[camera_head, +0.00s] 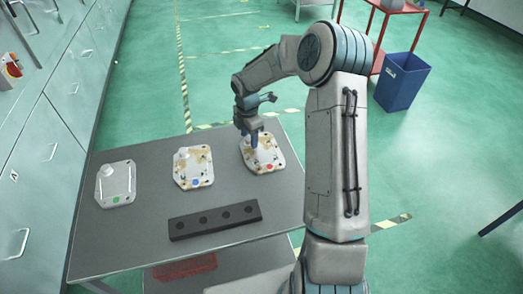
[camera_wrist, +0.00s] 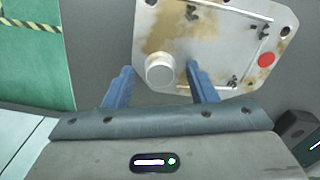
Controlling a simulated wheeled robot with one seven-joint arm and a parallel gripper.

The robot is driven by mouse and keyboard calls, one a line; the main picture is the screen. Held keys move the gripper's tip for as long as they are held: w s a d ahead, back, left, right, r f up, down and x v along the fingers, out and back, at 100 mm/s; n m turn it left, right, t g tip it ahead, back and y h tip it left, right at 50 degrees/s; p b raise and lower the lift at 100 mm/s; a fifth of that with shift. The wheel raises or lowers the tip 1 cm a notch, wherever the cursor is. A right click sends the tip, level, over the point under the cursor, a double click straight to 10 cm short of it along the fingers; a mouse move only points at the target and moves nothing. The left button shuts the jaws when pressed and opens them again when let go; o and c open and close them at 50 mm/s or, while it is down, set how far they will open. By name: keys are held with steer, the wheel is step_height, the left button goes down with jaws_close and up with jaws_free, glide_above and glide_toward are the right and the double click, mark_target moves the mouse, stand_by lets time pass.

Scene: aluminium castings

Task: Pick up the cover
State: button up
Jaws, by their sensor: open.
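Three pale metal covers lie in a row on a grey table (camera_head: 135,240). The right cover (camera_head: 265,158) has a red dot and brown stains. The middle cover (camera_head: 194,168) has a blue dot and brown stains. The left cover (camera_head: 116,185) has a green dot and looks cleaner. My gripper (camera_head: 250,136) is over the left part of the red-dot cover and hides some of it. In the wrist view, my gripper (camera_wrist: 158,88) is open, its blue fingers either side of the round knob (camera_wrist: 160,69) on the red-dot cover (camera_wrist: 210,40). Contact cannot be told.
A black bar with several round holes (camera_head: 214,219) lies on the table in front of the covers. A blue bin (camera_head: 401,82) and a red cart (camera_head: 400,9) stand on the floor behind. Grey cabinets (camera_head: 62,110) line the left.

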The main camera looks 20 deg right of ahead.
jaws_close()
